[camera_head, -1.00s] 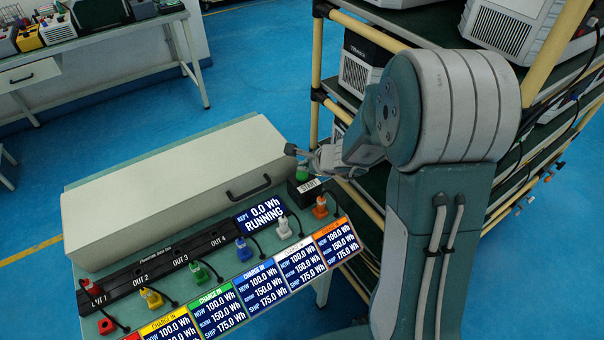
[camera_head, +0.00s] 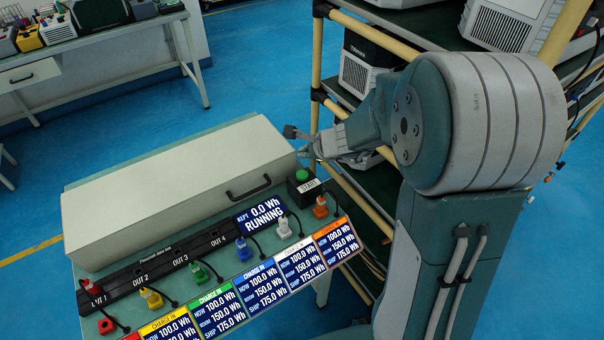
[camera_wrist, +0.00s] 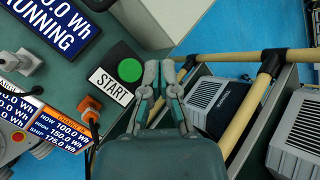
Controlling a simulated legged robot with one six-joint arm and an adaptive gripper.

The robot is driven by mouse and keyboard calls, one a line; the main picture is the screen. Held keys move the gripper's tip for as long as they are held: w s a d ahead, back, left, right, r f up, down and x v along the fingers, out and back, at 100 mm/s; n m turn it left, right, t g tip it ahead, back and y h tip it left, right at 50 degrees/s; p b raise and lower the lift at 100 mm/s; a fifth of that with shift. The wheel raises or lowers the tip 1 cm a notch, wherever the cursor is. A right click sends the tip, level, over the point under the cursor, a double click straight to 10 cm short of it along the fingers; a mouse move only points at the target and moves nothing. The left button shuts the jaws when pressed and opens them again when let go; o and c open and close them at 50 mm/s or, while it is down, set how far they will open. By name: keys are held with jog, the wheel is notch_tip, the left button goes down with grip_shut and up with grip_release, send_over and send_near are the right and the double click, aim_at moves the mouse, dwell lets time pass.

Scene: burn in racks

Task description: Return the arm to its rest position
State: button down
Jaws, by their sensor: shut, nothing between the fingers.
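My gripper (camera_head: 303,143) is shut and empty. In the head view it hangs in the air above the right end of the bench, behind the green START button (camera_head: 302,175). In the wrist view my gripper's fingertips (camera_wrist: 159,72) are together, just right of the green button (camera_wrist: 130,70) and its START label (camera_wrist: 110,87), apart from it as far as I can tell. My arm is bent, with its large shoulder joint at the right of the head view.
A rack (camera_head: 316,60) with yellow posts and grey units stands close behind and right of my arm. The bench holds a long beige cover (camera_head: 170,190), a display (camera_head: 262,215) reading RUNNING, and several coloured plugs. Blue floor (camera_head: 255,60) lies open behind the bench.

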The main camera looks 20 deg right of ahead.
dwell(0.7)
jog(key=s+a+r+n+g, duration=0.1)
jog(key=s+a+r+n, duration=0.3)
jog(key=s+r+n, duration=0.25)
jog(key=s+d+r+n+h, duration=0.1)
jog(key=s+r+n, duration=0.1)
jog(key=s+n, duration=0.2)
jog(key=s+d+r+n+g+h, duration=0.1)
jog(key=s+n, duration=0.4)
jog(key=s, duration=0.5)
jog(key=s+d+r+n+h, duration=0.1)
jog(key=s+r+n+h, duration=0.1)
jog(key=s+r+n, duration=0.2)
jog(key=s+n, duration=0.1)
jog(key=s, duration=0.1)
jog(key=shift+s+d+h, duration=0.3)
jog(key=shift+s, duration=0.1)
jog(key=shift+a+n, duration=0.15)
jog(key=shift+n, duration=0.1)
